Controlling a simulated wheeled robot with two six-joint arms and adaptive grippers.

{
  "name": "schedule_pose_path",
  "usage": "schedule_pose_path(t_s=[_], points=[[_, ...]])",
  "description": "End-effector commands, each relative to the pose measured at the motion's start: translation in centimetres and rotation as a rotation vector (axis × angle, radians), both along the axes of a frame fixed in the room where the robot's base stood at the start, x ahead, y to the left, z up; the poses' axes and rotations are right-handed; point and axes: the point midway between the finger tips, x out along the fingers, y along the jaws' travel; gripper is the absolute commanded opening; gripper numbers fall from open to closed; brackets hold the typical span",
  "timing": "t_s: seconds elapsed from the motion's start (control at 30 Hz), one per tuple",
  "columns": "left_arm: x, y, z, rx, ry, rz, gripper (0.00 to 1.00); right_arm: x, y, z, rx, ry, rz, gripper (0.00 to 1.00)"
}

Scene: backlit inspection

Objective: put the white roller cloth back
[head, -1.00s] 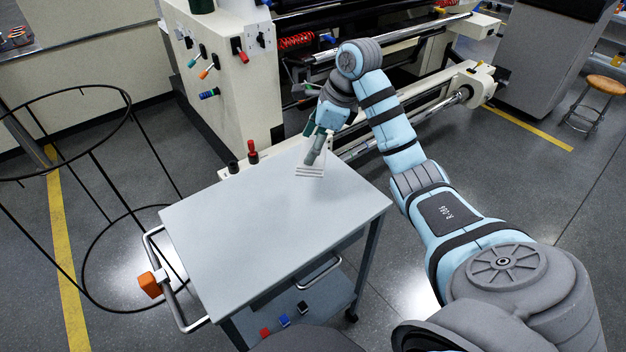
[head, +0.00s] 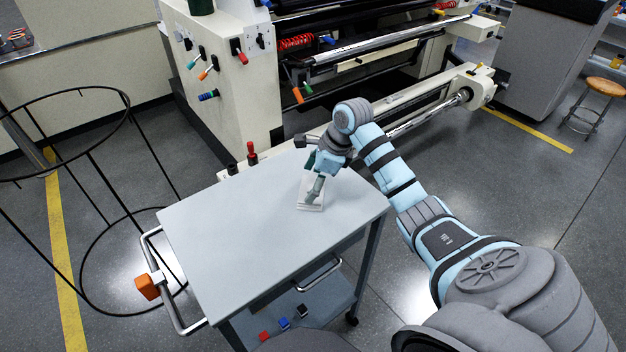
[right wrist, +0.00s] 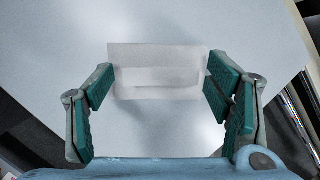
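The white cloth (head: 311,205) is a small folded pad over the grey cart top (head: 240,240), near its far right part. In the right wrist view the cloth (right wrist: 158,65) spans the space between the green finger pads, with its side edges against the fingertips. Whether the cloth touches the cart top is hard to tell. My left gripper is not in view.
A cream roller machine (head: 240,90) with long rollers stands behind the cart. A black wire hoop frame (head: 85,215) is at the left. Most of the cart top is clear.

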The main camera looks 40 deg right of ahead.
Motion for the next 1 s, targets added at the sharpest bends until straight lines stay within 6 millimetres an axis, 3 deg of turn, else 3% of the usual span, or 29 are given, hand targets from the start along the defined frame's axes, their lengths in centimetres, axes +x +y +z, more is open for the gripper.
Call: schedule_pose_path(t_s=[0.37, 0.8, 1.0], points=[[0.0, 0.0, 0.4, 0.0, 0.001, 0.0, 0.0, -0.1, -0.1, 0.8, -0.002, -0.002, 0.0, 0.77], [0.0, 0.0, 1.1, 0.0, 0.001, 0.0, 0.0, -3.5, -2.0, 10.6, -0.002, -0.002, -0.001, 0.77], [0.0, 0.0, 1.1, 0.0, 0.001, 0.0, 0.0, -4.0, -2.1, 11.5, 0.0, 0.0, 0.0, 0.77]])
